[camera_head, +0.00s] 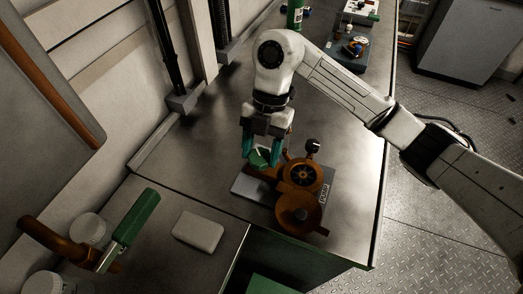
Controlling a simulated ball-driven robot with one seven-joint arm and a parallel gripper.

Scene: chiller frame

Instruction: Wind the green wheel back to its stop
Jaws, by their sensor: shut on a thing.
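The green wheel (259,158) is on the left side of a brown pump (304,173), which stands on a grey base plate marked PUMP on the metal bench. My gripper (262,153) reaches down from above with its teal fingers on either side of the green wheel. It is shut on the wheel. The fingers hide part of the wheel, and its angle of turn cannot be read from here.
A green-handled lever (135,217) on brown pipework and a pale block (198,231) are at the front left. A green bottle (295,15) and small devices (347,47) stand at the back. Black posts (171,55) rise at the left wall. The bench (345,215) right of the pump is clear.

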